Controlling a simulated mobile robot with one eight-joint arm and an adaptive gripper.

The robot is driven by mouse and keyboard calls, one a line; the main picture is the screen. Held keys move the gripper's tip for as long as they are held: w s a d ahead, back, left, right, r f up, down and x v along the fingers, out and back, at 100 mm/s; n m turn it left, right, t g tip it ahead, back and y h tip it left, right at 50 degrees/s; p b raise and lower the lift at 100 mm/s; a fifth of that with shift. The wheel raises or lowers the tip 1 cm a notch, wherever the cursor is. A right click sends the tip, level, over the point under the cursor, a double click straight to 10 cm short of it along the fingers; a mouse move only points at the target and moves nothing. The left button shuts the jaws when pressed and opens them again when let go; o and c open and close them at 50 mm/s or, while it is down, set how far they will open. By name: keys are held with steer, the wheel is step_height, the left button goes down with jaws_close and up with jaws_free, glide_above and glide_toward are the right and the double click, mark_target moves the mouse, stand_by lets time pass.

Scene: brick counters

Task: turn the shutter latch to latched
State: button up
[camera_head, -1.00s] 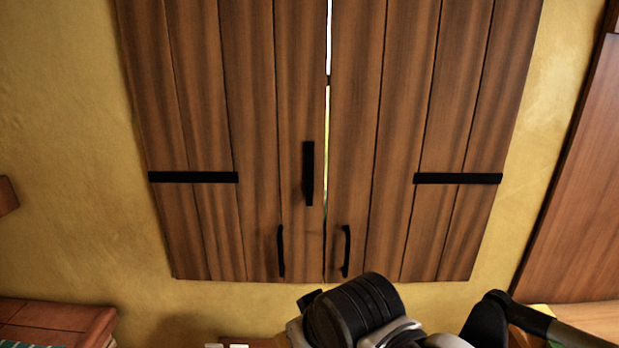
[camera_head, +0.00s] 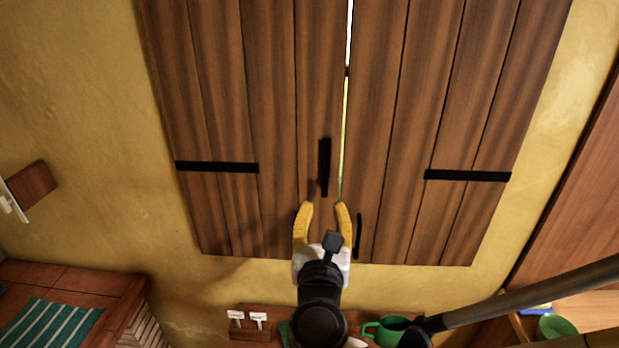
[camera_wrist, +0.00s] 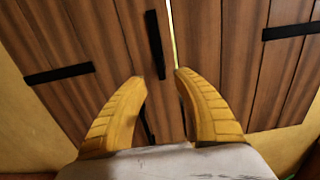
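The shutter latch (camera_head: 325,167) is a black bar standing upright on the left wooden shutter (camera_head: 225,120), close to the gap between the shutters. It also shows in the wrist view (camera_wrist: 155,44), slightly tilted, beyond my fingertips. The right shutter (camera_head: 430,120) stands beside it with a thin bright gap between them. My gripper (camera_head: 325,207) has yellow fingers, spread apart with nothing between them. It is just below the latch in the head view, and its fingers (camera_wrist: 157,76) also show in the wrist view. The left shutter's handle is mostly hidden behind my gripper.
The right handle (camera_head: 358,236) is close beside my right finger. Black hinge straps (camera_head: 217,167) cross the shutters. Below are a brick counter (camera_head: 75,275) with a striped green cloth, a small rack with white labels (camera_head: 258,318) and a green mug (camera_head: 385,330).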

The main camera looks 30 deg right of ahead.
mark_target(325, 188)
steer(key=b+x, duration=0.1)
steer(key=x, duration=0.8)
jaws_close()
